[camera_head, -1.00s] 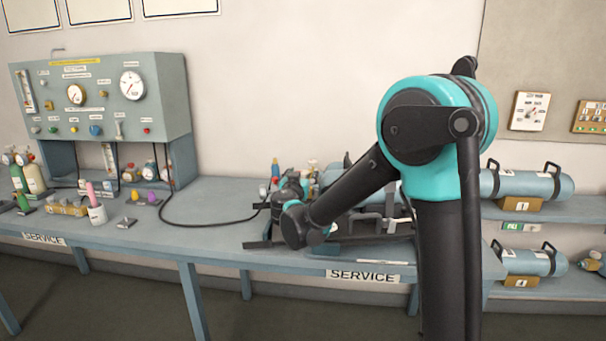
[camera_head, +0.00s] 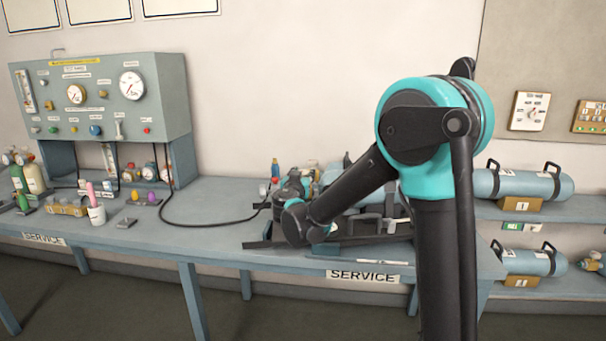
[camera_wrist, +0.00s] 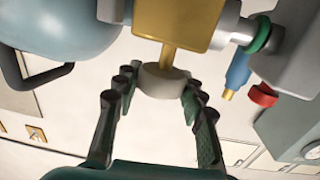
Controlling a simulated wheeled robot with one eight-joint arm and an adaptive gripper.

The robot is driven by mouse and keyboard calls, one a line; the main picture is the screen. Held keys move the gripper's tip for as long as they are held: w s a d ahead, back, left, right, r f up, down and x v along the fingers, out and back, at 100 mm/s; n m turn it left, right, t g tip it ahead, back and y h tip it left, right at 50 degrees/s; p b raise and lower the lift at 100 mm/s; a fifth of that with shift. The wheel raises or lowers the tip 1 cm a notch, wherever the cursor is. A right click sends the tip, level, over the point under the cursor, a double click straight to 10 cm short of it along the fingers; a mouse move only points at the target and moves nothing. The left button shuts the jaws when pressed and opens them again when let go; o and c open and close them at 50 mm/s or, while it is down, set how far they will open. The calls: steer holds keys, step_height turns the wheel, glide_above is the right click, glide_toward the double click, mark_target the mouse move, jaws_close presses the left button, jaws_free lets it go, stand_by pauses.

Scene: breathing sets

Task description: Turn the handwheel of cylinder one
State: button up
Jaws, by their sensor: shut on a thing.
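In the wrist view a round grey handwheel (camera_wrist: 160,82) sits on a brass stem below a yellow brass valve body (camera_wrist: 178,24). My gripper (camera_wrist: 157,80) has a dark finger on each side of the handwheel and is shut on it. A blue-grey cylinder (camera_wrist: 70,22) with a dark carrying handle fills the upper left of the wrist view. In the head view a blue cylinder (camera_head: 372,196) lies on the service bench, partly behind my arm. There the handwheel and fingertips are hard to make out.
A grey fitting with a green ring (camera_wrist: 261,36) adjoins the valve. A gauge panel (camera_head: 108,95) stands at the bench's left, with a black hose (camera_head: 190,226) running from it. More cylinders (camera_head: 520,184) lie on shelves at right.

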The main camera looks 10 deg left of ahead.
steer(key=shift+d+n+y, duration=0.1)
steer(key=shift+n+y, duration=0.2)
steer(key=shift+y, duration=0.2)
steer(key=n+y, duration=0.2)
steer(key=y, duration=0.1)
steer(key=n+g+y, duration=0.1)
steer(key=n+y, duration=0.2)
steer(key=y, duration=0.1)
steer(key=shift+w+y, duration=0.1)
steer(key=shift+y, duration=0.2)
steer(key=shift+n+g+y, duration=1.6)
steer(key=shift+n+y, duration=0.2)
steer(key=shift+y, duration=0.3)
steer(key=shift+s, duration=0.2)
steer(key=o, duration=1.2)
steer(key=v, duration=1.2)
steer(key=shift+w, duration=0.1)
